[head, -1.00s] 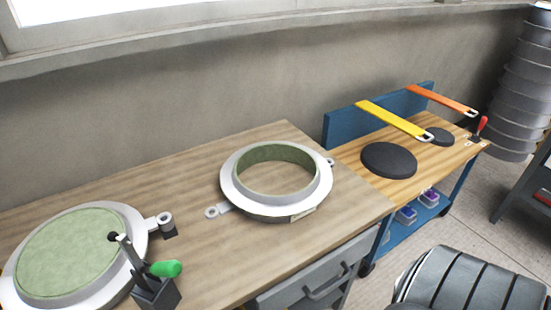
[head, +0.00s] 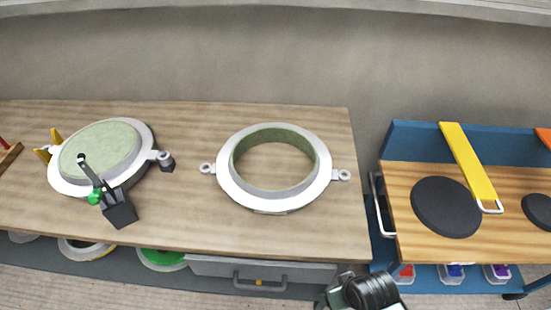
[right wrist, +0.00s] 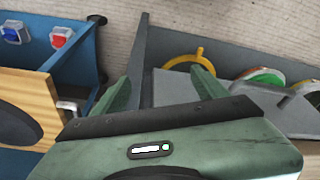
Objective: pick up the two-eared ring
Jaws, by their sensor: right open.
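The two-eared ring (head: 228,180) lies flat on the wooden workbench (head: 190,225) in the head view. It is a white flange around an open middle with a green inner wall. One small holed ear sticks out on its left and one on its right. My right gripper (right wrist: 160,82) shows open and empty in the right wrist view. Its fingers point toward the floor and the bench's lower shelf, and the ring is not in that view. Part of my right arm shows at the bottom of the head view, below the bench front. My left gripper is out of sight.
A green-faced mould (head: 100,148) with a dark toggle clamp (head: 119,212) stands left on the bench. A blue cart (head: 400,140) at the right carries a black disc (head: 445,207) and a yellow-handled tool (head: 467,160). The bench around the ring is clear.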

